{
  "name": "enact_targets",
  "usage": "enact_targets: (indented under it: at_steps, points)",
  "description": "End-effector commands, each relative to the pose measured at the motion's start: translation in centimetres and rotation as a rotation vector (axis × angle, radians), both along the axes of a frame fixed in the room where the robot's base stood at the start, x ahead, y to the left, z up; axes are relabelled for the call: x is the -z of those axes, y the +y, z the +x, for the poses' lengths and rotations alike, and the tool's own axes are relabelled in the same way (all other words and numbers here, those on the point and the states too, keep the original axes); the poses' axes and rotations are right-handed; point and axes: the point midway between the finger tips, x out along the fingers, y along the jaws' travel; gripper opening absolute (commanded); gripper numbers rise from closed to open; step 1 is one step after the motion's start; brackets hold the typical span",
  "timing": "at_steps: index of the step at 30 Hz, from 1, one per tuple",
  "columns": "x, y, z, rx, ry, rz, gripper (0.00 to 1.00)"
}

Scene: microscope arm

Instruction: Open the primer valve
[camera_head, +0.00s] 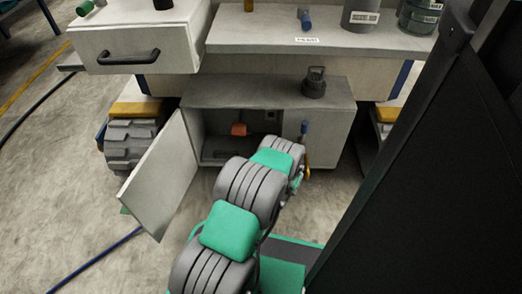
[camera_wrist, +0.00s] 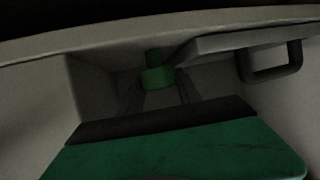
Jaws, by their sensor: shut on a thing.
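My gripper (camera_wrist: 158,90) shows in the wrist view as two thin dark fingers beyond its green and black body. The fingers are shut on a short green fitting (camera_wrist: 158,77) with a narrower top, inside a dim grey recess. I take this fitting to be the primer valve, but no label confirms it. In the head view my arm reaches up to the front of the low grey cabinet (camera_head: 265,92). My arm links hide the fingertips and the held fitting there.
The cabinet's left door (camera_head: 160,175) stands open, with an orange-red part (camera_head: 239,129) inside. A blue-topped part (camera_head: 304,128) stands by the right panel. A drawer (camera_head: 135,45) juts out at upper left. A dark handle (camera_wrist: 270,65) is right of the fitting.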

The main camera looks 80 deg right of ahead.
Motion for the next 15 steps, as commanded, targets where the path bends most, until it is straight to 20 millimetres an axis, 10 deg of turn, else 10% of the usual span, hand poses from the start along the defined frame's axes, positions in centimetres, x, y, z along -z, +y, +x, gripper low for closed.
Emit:
enact_targets:
  at_steps: [9, 10, 15]
  points:
    - [0.11, -0.07, -0.21, 0.003, 0.005, 0.000, 0.00]
    - [0.11, -0.07, -0.21, 0.003, 0.005, 0.000, 0.42]
    - [0.09, -0.04, -0.06, 0.000, 0.004, 0.000, 0.56]
